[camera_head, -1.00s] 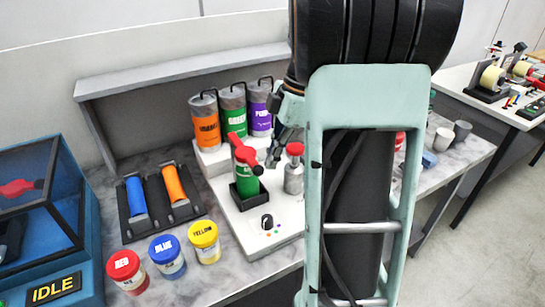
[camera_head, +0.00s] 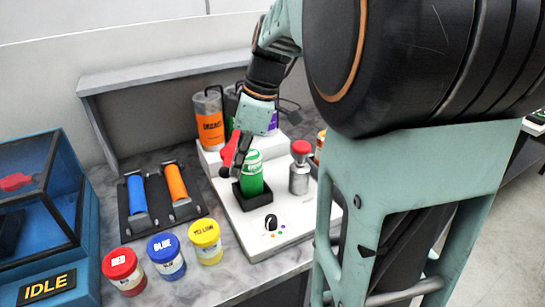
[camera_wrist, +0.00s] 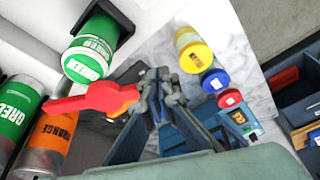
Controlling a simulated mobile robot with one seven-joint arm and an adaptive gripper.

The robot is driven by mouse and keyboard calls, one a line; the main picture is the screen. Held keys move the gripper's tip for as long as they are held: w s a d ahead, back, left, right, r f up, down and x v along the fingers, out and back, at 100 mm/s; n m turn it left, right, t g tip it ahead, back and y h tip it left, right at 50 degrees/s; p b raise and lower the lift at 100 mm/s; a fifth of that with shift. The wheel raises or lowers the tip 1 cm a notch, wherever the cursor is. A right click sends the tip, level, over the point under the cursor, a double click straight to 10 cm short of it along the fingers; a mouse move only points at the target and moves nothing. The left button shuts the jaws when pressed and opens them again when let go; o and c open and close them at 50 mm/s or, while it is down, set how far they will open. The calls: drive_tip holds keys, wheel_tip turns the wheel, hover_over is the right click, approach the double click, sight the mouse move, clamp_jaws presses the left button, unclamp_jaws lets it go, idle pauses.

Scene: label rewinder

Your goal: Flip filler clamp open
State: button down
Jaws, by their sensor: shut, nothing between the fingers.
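The red filler clamp (camera_head: 230,150) stands swung to the left of the green bottle (camera_head: 252,174), clear of its top. The bottle sits upright in a black holder (camera_head: 253,196) on the white filler base. In the wrist view the red clamp arm (camera_wrist: 98,98) points away from the bottle's labelled green lid (camera_wrist: 85,62), which is uncovered. My gripper (camera_head: 234,170) is shut and empty, low beside the clamp on its left. In the wrist view my fingertips (camera_wrist: 157,82) are at the clamp's end; whether they touch it I cannot tell. The clamp's base is partly hidden.
Orange canister (camera_head: 209,122) and others stand behind, partly hidden by my arm. A red-topped metal flask (camera_head: 300,168) is right of the bottle. A knob (camera_head: 271,222) is in front. Red, blue and yellow (camera_head: 205,240) jars and a black rack (camera_head: 160,200) lie left.

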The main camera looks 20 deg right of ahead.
drive_tip(key=w+a+m+t+h+p, duration=0.1)
drive_tip(key=w+a+m, duration=0.5)
drive_tip(key=w+a, duration=0.3)
drive_tip(key=shift+a, duration=0.7)
drive_tip(key=shift+w, duration=0.15)
